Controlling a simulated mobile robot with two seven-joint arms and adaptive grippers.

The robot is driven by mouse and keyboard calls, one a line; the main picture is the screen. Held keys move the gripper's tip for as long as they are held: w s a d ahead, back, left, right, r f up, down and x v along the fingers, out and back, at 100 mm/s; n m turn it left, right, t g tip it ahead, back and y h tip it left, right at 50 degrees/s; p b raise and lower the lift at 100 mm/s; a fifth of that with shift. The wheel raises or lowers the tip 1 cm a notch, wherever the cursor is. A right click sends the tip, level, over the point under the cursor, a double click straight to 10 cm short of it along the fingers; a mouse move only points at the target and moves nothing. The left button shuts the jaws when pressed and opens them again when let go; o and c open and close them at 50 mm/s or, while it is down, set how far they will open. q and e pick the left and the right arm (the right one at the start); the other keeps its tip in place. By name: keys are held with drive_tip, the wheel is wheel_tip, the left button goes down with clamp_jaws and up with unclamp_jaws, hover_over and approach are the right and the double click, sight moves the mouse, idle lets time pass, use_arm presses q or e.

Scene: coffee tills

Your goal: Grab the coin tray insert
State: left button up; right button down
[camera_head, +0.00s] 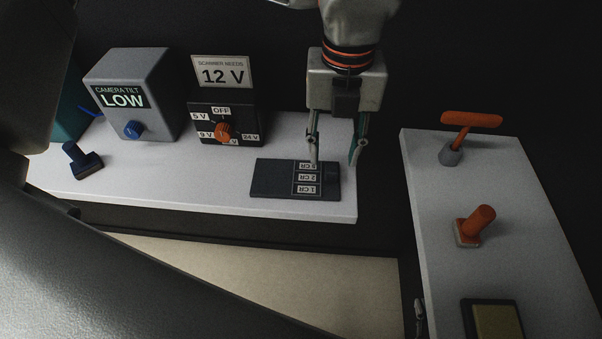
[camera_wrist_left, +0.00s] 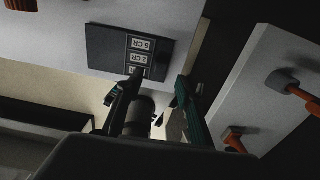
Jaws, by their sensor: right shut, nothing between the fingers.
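The coin tray insert (camera_head: 270,180) is a flat dark tray with labels 5 CR, 2 CR and 1 CR. It lies near the right front corner of the white counter, and also shows in the left wrist view (camera_wrist_left: 106,50). My left gripper (camera_head: 335,158) reaches down from above with its fingers apart, over the tray's right part. One finger overlaps the label column in the picture; the other is by the tray's right end. I cannot tell whether either touches it. My right gripper (camera_head: 419,316) shows only as a small piece at the bottom, beside the right counter, shut.
A dial box (camera_head: 248,107) and a grey camera-tilt box (camera_head: 157,80) stand behind and left of the tray. A blue-black stamp-like handle (camera_head: 82,160) is far left. The right counter (camera_head: 425,165) bears an orange T-handle (camera_head: 471,119), an orange knob (camera_head: 476,224) and a dark-framed pad (camera_head: 496,322).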

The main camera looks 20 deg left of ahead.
sight(332, 168)
use_arm(q)
drive_tip(key=f, duration=0.6)
drive_tip(key=shift+w+a, duration=0.1)
drive_tip(key=shift+w, duration=0.15)
clamp_jaws()
